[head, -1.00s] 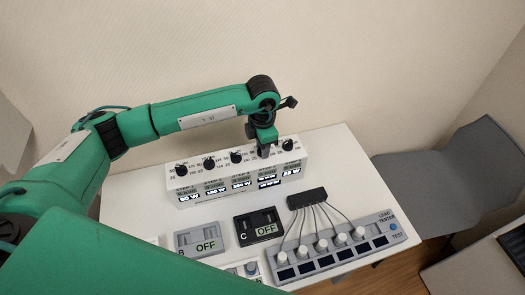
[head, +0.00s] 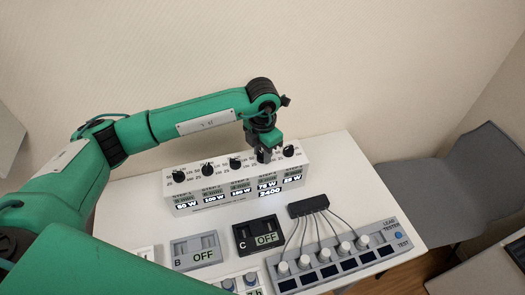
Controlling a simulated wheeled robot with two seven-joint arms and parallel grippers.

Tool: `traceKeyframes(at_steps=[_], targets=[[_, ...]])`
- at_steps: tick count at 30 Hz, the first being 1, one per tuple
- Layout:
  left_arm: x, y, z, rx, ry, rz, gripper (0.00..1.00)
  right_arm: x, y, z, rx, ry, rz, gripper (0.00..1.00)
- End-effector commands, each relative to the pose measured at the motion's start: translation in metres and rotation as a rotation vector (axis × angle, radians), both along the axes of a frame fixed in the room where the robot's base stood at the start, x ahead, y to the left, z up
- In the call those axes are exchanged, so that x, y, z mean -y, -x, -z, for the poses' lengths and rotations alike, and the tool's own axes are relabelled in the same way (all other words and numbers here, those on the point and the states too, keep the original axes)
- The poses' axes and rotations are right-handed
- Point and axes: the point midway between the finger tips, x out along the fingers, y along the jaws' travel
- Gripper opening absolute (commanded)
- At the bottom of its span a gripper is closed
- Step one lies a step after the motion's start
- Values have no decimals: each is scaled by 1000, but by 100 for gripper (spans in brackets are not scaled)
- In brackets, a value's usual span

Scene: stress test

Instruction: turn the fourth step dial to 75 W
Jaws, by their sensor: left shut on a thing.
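The white step box (head: 225,212) stands on the table with a row of black dials on its sloped top and a readout under each. My left gripper (head: 264,157) points down at the fourth dial from the left, shut on it and mostly hiding it. The readout under that dial (head: 267,185) appears to read 75 W, with 2400 below it. The other readouts appear to show 50 W, 100 W, 150 W and 25 W. The fifth dial (head: 289,150) is just right of the gripper. My right gripper is not in view.
In front of the box are a grey switch B (head: 194,251) and a black switch C (head: 258,236), both showing OFF. A lead tester (head: 340,262) with white knobs is wired to a black block (head: 308,206). A grey chair (head: 450,175) stands right.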

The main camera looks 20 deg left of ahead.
Motion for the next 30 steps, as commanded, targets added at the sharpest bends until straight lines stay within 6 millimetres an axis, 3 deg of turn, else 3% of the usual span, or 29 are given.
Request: traceKeyframes(at_steps=[2, 3, 6, 15, 19, 30], targets=[[0, -1, -1, 1, 0, 0, 7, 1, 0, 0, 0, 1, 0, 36], [0, -1, -1, 1, 0, 0, 32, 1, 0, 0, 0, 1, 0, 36], [0, -1, -1, 1, 0, 0, 51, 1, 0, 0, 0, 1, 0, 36], [0, 0, -1, 1, 1, 1, 52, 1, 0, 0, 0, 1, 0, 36], [0, -1, -10, 2, 0, 1, 52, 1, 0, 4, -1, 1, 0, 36], [0, -1, -89, 5, 1, 2, 52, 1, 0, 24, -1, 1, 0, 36]])
